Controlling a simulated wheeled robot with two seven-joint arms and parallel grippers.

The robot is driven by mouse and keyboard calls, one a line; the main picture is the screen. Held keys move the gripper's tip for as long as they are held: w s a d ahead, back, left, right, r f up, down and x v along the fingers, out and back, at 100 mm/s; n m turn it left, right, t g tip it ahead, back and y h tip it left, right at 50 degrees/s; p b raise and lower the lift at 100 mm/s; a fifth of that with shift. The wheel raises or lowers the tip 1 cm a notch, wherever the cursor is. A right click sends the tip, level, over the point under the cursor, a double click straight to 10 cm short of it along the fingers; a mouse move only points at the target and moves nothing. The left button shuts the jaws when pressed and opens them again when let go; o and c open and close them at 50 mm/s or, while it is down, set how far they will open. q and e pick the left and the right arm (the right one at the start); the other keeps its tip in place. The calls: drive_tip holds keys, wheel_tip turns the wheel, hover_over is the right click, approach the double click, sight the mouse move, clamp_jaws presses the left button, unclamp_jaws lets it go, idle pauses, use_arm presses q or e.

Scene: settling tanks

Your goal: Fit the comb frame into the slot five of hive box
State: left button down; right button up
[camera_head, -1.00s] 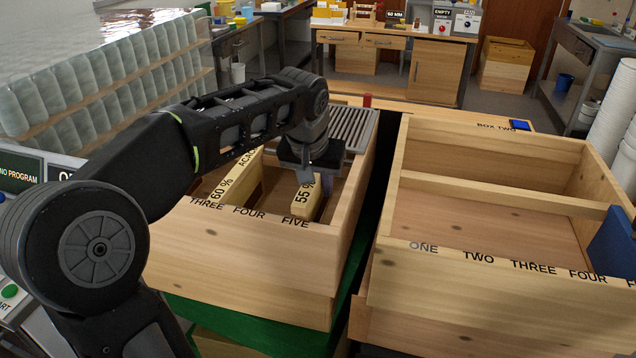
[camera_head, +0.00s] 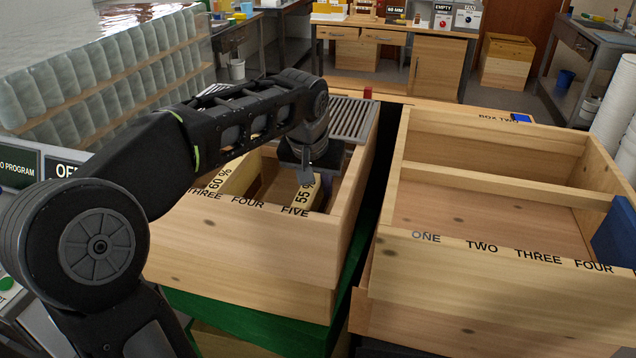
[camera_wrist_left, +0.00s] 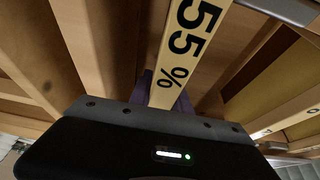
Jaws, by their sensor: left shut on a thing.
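The comb frame (camera_head: 303,197) has a pale yellow top bar marked "55 %". It is in the left hive box (camera_head: 262,245), just behind the front-wall label FIVE. My left gripper (camera_head: 309,176) is shut on this frame from above. In the left wrist view the bar (camera_wrist_left: 188,45) runs between my gripper's fingers (camera_wrist_left: 162,92). The frame's lower part and whether it is fully seated are hidden by the front wall and my arm. My right gripper is not in view.
Another frame marked "60 %" (camera_head: 219,181) is in the same box, near THREE. A metal grille (camera_head: 352,118) lies at the back of this box. A second wooden box (camera_head: 480,262) stands to the right across a dark gap, with a blue object (camera_head: 614,235) at its right.

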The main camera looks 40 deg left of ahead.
use_arm(q)
drive_tip(key=shift+f, duration=0.35)
drive_tip(key=c, duration=1.1)
unclamp_jaws()
drive_tip(key=shift+v, duration=3.95)
drive_tip(key=shift+r, duration=0.1)
